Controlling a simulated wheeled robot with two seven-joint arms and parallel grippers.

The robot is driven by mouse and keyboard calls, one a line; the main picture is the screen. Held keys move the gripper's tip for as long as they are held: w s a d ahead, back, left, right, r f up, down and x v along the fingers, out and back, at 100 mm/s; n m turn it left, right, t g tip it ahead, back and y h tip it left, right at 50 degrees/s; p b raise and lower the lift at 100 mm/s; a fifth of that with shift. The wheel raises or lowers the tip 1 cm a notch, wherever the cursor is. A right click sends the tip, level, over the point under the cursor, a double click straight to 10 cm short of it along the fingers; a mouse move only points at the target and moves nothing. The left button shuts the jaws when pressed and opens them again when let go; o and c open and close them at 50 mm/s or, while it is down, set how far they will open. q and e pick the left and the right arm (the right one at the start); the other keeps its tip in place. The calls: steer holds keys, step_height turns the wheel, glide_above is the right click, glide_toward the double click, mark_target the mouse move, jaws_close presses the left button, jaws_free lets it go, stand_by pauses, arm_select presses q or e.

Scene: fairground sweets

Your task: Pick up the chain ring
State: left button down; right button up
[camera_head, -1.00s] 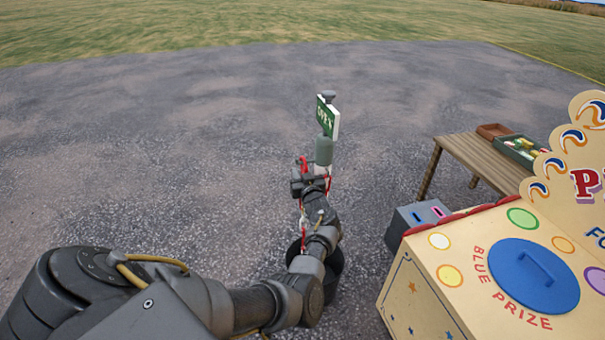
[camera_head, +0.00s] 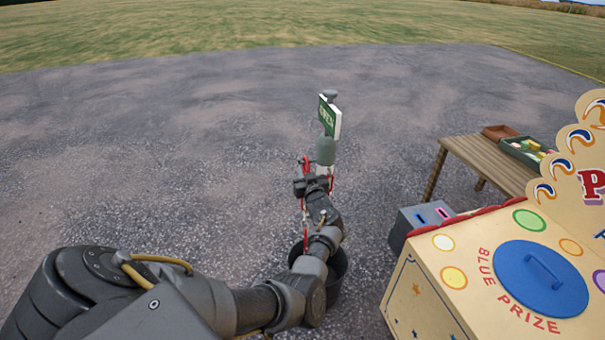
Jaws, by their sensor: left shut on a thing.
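A red and white chain (camera_head: 304,222) hangs down on the left side of my left gripper (camera_head: 314,181), and more red shows on its right side. My left gripper is shut in front of a grey-green post (camera_head: 326,151). The chain ring itself is too small and too hidden by the gripper to make out clearly; a red piece shows at the gripper's left tip. The post carries a green and white OPEN sign (camera_head: 329,117) near its top. My right gripper is not in view.
A dark round tub or base (camera_head: 337,268) stands behind my left forearm. A cream prize stall (camera_head: 425,300) with a blue lid (camera_head: 541,278) fills the lower right. A grey box (camera_head: 405,222) and a wooden table (camera_head: 485,160) stand beyond it. Pavement on the left is clear.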

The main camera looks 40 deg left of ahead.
arm_select(q)
steer(key=s+a, duration=1)
steer(key=s, duration=0.4)
steer(key=shift+s+a, duration=0.25)
steer(key=shift+s, duration=0.15)
